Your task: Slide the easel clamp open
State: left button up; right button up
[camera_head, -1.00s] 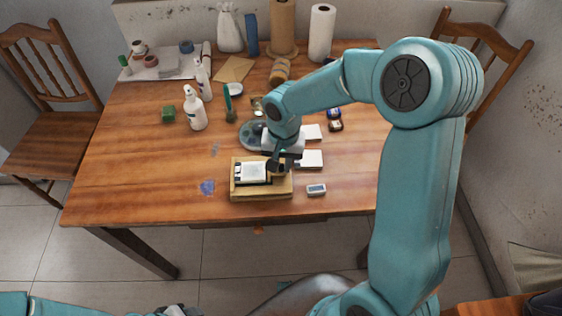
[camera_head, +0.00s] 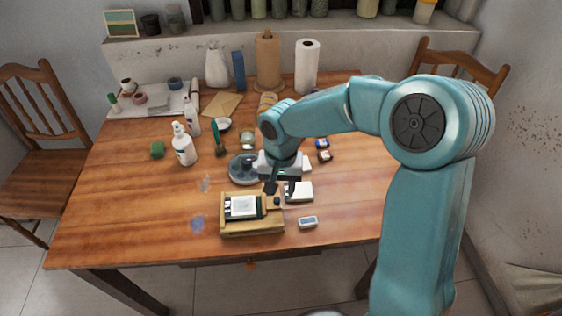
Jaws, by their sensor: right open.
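The small wooden easel (camera_head: 252,229) lies low on the table near its front edge. It holds a white panel (camera_head: 244,206) in a dark frame. The easel clamp (camera_head: 273,202) appears to be the wooden piece with a dark knob at the right end of the panel. My right gripper (camera_head: 280,188) is open and empty, pointing down just above and behind the clamp. Its fingertips look apart from the knob, but the exact gap is hard to tell. My left gripper is out of view.
A small grey-white block (camera_head: 307,222) lies right of the easel, with white pads (camera_head: 299,192) behind it. A round grey dish (camera_head: 241,169) is behind the easel. A white pump bottle (camera_head: 184,147) stands at left. The table's front left is mostly clear.

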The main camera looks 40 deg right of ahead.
notch_tip(320, 180, up, 13)
jog(key=shift+s+f+p, duration=0.15)
jog(key=shift+p, duration=0.3)
dwell(0.3)
